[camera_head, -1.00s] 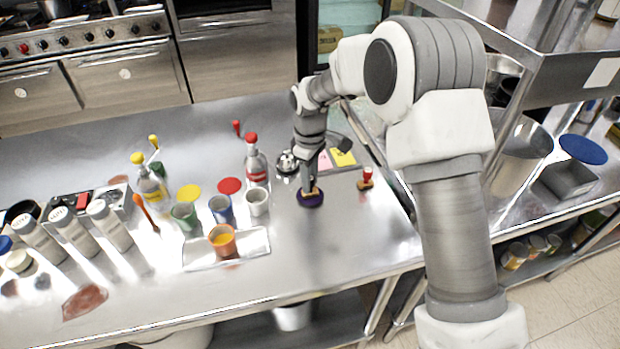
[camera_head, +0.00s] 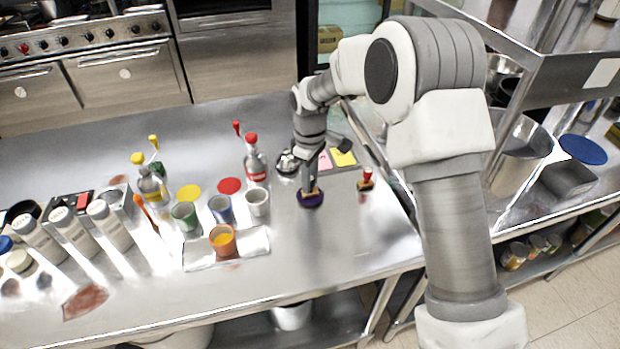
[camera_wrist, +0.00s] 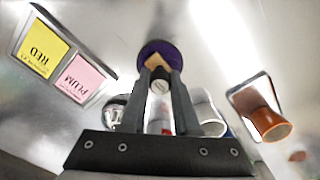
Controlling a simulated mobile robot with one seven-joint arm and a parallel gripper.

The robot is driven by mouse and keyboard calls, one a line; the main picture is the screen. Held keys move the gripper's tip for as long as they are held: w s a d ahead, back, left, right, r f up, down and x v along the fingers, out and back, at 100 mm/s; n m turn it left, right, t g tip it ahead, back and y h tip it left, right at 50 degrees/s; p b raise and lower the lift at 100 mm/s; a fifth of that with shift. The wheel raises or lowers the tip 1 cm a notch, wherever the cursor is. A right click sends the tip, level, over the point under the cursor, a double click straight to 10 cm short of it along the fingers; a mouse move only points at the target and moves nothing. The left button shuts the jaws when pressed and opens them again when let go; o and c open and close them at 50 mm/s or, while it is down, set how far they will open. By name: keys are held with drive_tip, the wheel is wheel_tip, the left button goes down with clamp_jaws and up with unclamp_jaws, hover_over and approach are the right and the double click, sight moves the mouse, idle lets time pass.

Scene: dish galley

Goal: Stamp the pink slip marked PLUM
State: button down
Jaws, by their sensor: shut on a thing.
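My gripper (camera_head: 309,184) is shut on a stamp with a wooden block (camera_wrist: 160,62), whose pale round handle end shows between the fingers in the wrist view. The stamp is at the round purple ink pad (camera_head: 311,201), which also shows beyond it in the wrist view (camera_wrist: 150,47). The stamp's lower face is hidden, and I cannot tell whether it touches the pad. The pink slip marked PLUM (camera_wrist: 80,80) lies beside the yellow slip marked RED (camera_wrist: 42,50) on a grey tray. In the head view, the pink slip (camera_head: 325,161) is behind and right of my gripper.
A second stamp with a red handle (camera_head: 366,177) stands right of the pad. A silver bell-like object (camera_head: 288,162) and a red-capped bottle (camera_head: 255,163) stand behind left. Cups, including an orange one (camera_head: 223,241) on a tray, stand left. The counter's front is mostly clear.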

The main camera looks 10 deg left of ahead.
drive_tip(key=shift+r+p, duration=2.2)
drive_tip(key=shift+r, duration=1.3)
drive_tip(key=shift+w, duration=0.15)
